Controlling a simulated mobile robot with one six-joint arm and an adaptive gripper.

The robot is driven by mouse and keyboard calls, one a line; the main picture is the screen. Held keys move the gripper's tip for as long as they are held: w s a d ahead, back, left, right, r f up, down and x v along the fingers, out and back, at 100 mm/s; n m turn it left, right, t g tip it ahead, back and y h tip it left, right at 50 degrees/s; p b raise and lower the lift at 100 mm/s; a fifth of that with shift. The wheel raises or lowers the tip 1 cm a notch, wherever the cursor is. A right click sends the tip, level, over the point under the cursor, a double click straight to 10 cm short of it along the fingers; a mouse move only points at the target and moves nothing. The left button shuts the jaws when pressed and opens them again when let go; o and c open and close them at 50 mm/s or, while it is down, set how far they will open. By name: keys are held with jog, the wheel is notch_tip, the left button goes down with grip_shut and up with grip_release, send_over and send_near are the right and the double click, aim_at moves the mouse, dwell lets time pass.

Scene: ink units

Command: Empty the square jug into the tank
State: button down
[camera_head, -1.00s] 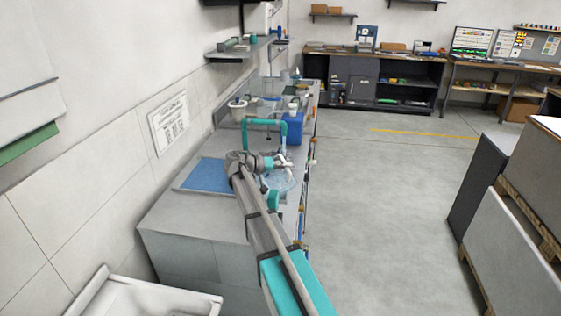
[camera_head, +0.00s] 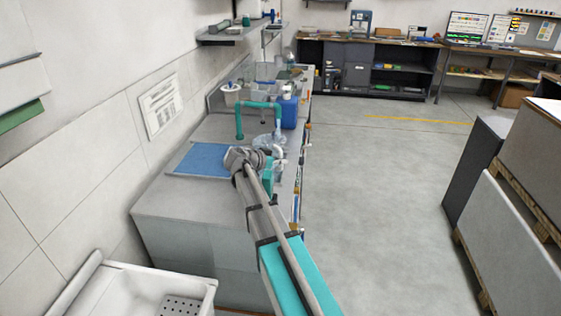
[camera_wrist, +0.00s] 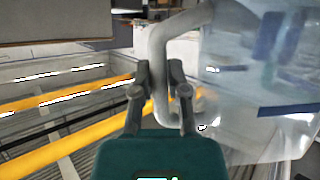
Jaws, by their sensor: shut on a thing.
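My gripper (camera_wrist: 160,90) is shut on the pale grey handle (camera_wrist: 157,60) of a clear, square-sided jug in the wrist view. The jug's transparent body (camera_wrist: 235,110) fills the right of that view, with a dark blue band on its side. In the head view the jug (camera_head: 266,141) shows small beyond my wrist, over the counter, partly hidden by my arm. I cannot tell its tilt or how much liquid it holds. A clear tank-like box (camera_head: 265,72) stands far back on the counter; I cannot tell if it is the tank.
A teal pipe arch (camera_head: 258,105) and a blue canister (camera_head: 289,112) stand just beyond the jug. A blue mat (camera_head: 203,160) lies left on the counter (camera_head: 185,200). A white sink (camera_head: 140,292) is at lower left. Open floor lies right; pallets (camera_head: 545,228) border it.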

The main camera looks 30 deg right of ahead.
jog(key=shift+w+f+m+b, duration=0.25)
jog(key=shift+f+m+b, duration=0.2)
jog(key=shift+f, duration=0.2)
jog(key=shift+r, duration=0.1)
dwell(0.3)
